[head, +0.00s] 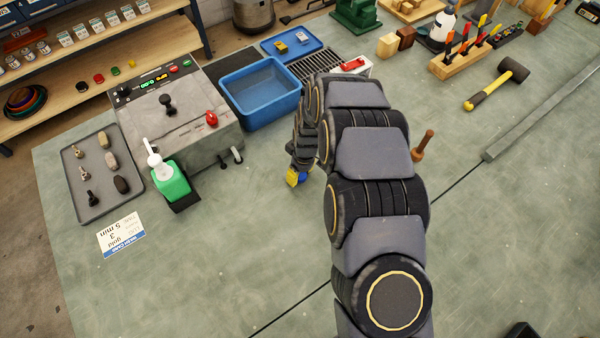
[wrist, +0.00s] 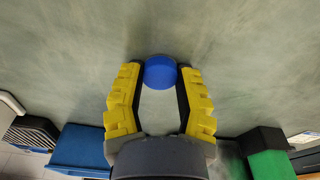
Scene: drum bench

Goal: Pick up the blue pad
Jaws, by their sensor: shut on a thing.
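The blue pad (wrist: 160,71) is a short round blue piece between the tips of my gripper (wrist: 160,78) in the wrist view. The yellow fingers touch it on both sides, and my gripper is shut on it. In the head view the blue pad (head: 303,177) shows as a small blue spot beside a yellow finger of my gripper (head: 297,178). My arm hides part of the gripper there. I cannot tell whether the pad touches the bench or is held above it.
A blue bin (head: 262,95) and a grey machine (head: 175,110) stand up and left of my gripper. A grey tray (head: 88,203) with several small parts lies farther left. The bench (head: 220,285) below is clear.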

